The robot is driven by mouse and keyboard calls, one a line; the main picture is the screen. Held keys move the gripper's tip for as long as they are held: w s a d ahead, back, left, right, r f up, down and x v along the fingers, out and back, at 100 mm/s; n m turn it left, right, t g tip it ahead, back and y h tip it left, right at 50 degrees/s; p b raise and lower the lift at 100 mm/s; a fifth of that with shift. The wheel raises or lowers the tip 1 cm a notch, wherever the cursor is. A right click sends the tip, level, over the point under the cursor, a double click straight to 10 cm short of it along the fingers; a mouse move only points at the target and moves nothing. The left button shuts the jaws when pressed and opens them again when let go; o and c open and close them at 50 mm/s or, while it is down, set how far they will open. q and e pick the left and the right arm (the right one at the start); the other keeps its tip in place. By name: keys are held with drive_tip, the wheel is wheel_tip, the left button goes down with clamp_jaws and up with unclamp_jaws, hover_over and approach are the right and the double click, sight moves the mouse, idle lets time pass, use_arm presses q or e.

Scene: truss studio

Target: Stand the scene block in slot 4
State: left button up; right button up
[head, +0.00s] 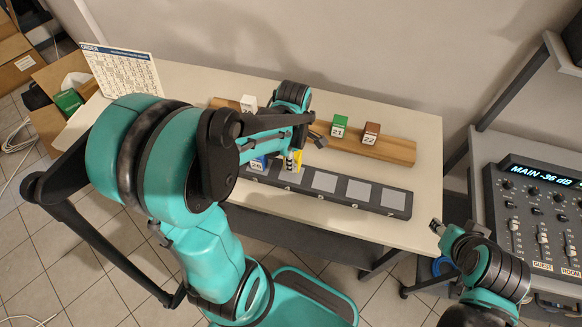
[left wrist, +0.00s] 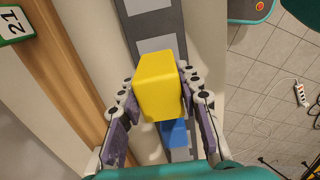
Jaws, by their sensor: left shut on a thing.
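My left gripper (left wrist: 160,110) is shut on a yellow block (left wrist: 158,88), which shows between its fingers in the left wrist view. In the head view the yellow block (head: 297,157) is partly hidden by the arm, over or at the dark slot rack (head: 342,204). I cannot tell whether it touches the rack. A blue block (head: 258,163) stands in the rack just left of it, and shows behind it in the left wrist view (left wrist: 174,135). Several grey slot faces to the right are bare. My right gripper (head: 437,227) is beyond the table's right edge; its jaws are unclear.
A wooden rail (head: 398,150) behind the rack holds a white block (head: 248,104), a green block 21 (head: 339,125) and a brown block 22 (head: 371,133). An order card (head: 122,72) stands at the back left. A mixer console (head: 535,215) is at right.

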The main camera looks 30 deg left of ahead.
use_arm(q)
drive_tip(key=shift+a+f, duration=0.15)
drive_tip(key=shift+f, duration=0.05)
wheel_tip(320, 180, down, 3)
drive_tip(key=shift+f+b, duration=0.15)
drive_tip(key=shift+b, duration=0.6)
drive_tip(key=shift+f, duration=0.3)
drive_tip(key=shift+f, duration=0.15)
drive_tip(key=o, duration=1.2)
